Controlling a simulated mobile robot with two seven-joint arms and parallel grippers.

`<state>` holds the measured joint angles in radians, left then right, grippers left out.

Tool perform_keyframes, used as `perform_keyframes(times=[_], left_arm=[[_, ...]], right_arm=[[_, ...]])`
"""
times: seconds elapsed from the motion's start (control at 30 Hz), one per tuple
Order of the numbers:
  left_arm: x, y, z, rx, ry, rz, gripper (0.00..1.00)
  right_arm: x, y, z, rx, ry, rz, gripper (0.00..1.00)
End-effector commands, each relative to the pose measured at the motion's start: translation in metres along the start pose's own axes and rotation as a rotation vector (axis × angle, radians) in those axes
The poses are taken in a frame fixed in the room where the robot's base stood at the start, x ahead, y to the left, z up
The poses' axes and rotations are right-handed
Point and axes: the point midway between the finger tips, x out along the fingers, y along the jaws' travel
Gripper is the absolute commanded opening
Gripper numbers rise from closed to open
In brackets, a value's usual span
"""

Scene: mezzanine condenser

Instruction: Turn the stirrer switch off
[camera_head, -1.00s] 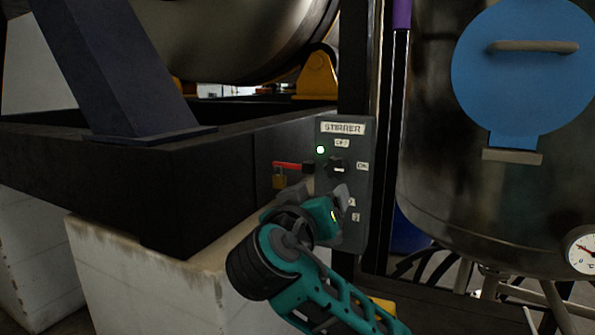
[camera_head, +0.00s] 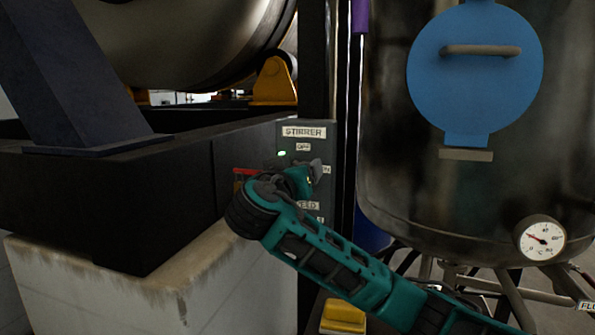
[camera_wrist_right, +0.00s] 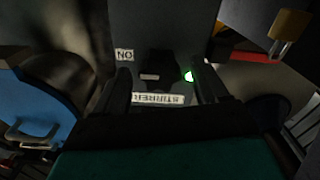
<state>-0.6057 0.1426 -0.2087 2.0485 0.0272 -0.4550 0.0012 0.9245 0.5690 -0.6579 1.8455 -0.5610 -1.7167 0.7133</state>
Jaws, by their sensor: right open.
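The grey stirrer panel (camera_head: 290,132) carries a STIRRER label, an OFF label and a lit green lamp (camera_head: 282,154). My right gripper (camera_head: 315,172) is in front of the panel and hides the switch in the head view. In the right wrist view the black switch knob (camera_wrist_right: 157,68) shows between the two spread fingers of my right gripper (camera_wrist_right: 163,86), with a gap on each side. The ON label (camera_wrist_right: 124,55) is left of the knob there, and the green lamp (camera_wrist_right: 189,76) is right of it. Contact with the knob cannot be told. My left gripper is out of view.
A steel tank with a blue hatch (camera_head: 475,75) and a dial gauge (camera_head: 541,239) stands right of the panel. A dark frame on a pale block (camera_head: 110,285) is at the left. A brass padlock (camera_wrist_right: 290,25) hangs beside the panel.

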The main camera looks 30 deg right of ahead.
Motion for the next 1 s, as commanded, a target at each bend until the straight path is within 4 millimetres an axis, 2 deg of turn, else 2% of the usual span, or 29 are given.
perform_keyframes(times=[0.17, 0.43, 1.0], left_arm=[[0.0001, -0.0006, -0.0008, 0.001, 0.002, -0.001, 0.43], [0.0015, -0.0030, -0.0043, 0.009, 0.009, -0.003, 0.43], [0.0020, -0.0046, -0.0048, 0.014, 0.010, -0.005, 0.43]], right_arm=[[0.0117, 0.0000, 0.0001, 0.001, 0.000, -0.001, 0.73], [0.0128, -0.0002, 0.0002, 0.001, 0.000, -0.001, 0.73], [0.0124, -0.0002, 0.0003, 0.001, -0.001, -0.001, 0.21]])
